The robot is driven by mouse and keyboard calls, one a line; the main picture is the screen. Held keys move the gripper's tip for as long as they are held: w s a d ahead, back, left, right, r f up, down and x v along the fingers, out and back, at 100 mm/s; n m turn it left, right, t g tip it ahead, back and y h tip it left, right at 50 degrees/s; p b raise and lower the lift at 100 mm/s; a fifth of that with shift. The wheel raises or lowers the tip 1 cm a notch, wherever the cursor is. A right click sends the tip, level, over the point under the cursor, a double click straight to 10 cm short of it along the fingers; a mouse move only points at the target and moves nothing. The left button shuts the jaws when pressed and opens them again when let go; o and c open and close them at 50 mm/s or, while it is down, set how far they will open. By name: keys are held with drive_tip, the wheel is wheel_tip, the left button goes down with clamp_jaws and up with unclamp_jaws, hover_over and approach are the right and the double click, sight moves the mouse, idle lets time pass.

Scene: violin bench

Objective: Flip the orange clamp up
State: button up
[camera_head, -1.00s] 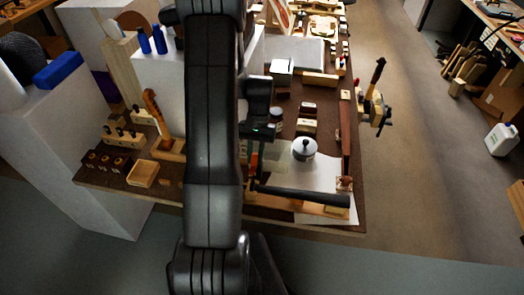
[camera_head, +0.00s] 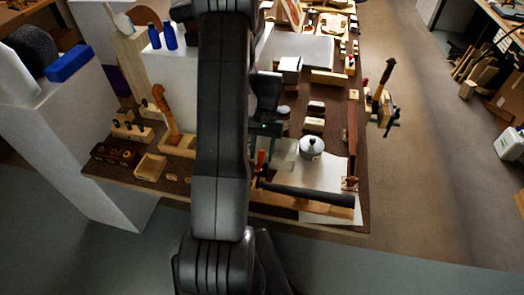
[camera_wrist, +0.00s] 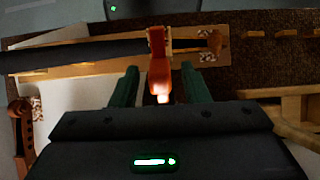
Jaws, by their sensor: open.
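The orange clamp (camera_wrist: 158,62) is in the upper middle of the wrist view, standing up from a wooden strip at the bench edge. In the head view a small orange-red part of it (camera_head: 261,158) shows beside my arm. My gripper (camera_wrist: 160,84) is open, with one green finger on each side of the clamp's lower part in the wrist view. I cannot tell whether either finger touches it. In the head view my arm hides much of the clamp's surroundings.
A black bar (camera_head: 308,195) lies along the wooden strip to the clamp's right in the head view. A lidded white pot (camera_head: 312,147) stands behind it on white paper (camera_head: 328,176). A small wooden tray (camera_head: 150,167) and a wooden-handled tool (camera_head: 170,112) are at the left.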

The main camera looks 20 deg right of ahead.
sight(262, 150)
wheel_tip(262, 150, up, 10)
drive_tip(key=shift+b, duration=0.75)
